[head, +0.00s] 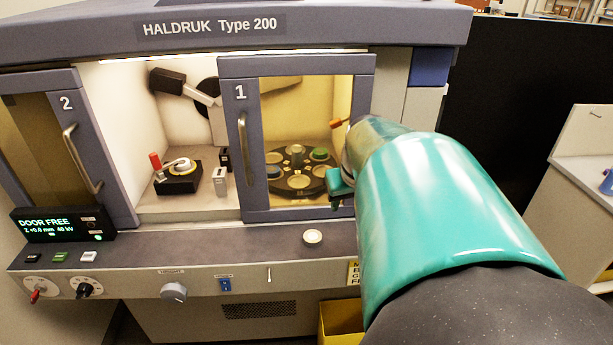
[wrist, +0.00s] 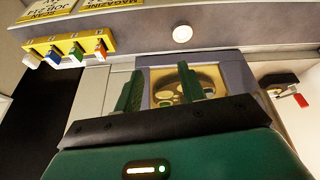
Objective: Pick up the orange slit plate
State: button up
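In the wrist view, a yellow rack (wrist: 64,43) holds small pieces with coloured tabs: a blue one, a green one and an orange one. The orange slit plate (wrist: 99,48) appears to be the one with the orange tab, at the right end of the row; its slit is too small to see. My gripper (wrist: 160,80) is open and empty, its green fingers apart, pointing towards the door 1 window and not at the rack. In the head view my gripper (head: 341,190) is partly hidden by my arm in front of door 1. The rack does not show there.
The cabinet has door 1 (head: 228,185) in front of a dark carousel (head: 283,186) and door 2 (head: 105,200) at left. Between them the chamber is open, with a red-handled black block (head: 178,180). A round white disc (head: 312,237) lies on the front ledge.

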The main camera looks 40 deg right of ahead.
jog(key=s+d+f+m, duration=0.2)
jog(key=s+d, duration=0.2)
jog(key=d, duration=1)
jog(key=x, duration=0.8)
jog(key=shift+s+d+f, duration=0.2)
jog(key=x, duration=0.5)
jog(key=shift+w+d+f, duration=0.1)
jog(key=shift+w+f, duration=0.05)
jog(key=shift+f, duration=0.25)
grip_shut()
